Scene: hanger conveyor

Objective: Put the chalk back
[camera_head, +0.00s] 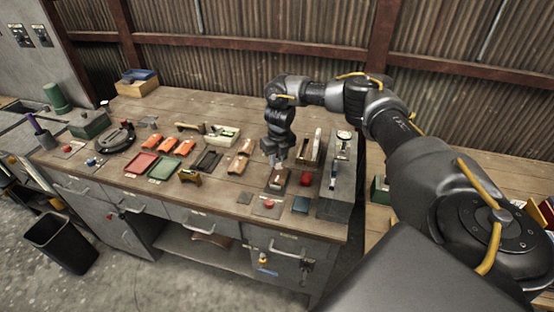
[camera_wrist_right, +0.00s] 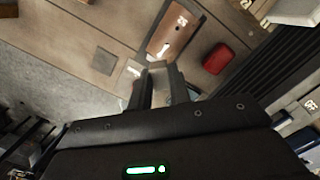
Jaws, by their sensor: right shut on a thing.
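My right gripper (camera_head: 275,159) points down over the right part of the workbench. In the right wrist view its two fingers (camera_wrist_right: 158,82) are close together, shut on a small pale thing at the tips, which I take to be the chalk; the fingers hide most of it. Just beyond the fingertips lies a brown block with white marks (camera_wrist_right: 174,32); in the head view it lies below the gripper (camera_head: 279,181). Whether the held thing touches it, I cannot tell. My left gripper is not in view.
A red object (camera_wrist_right: 217,58) lies right of the brown block. A wooden tray (camera_head: 301,159) with a pale upright piece and a grey box (camera_head: 341,190) stand to the right. Several coloured trays and orange blocks (camera_head: 167,144) lie left. Bare wood (camera_head: 225,189) shows near the front edge.

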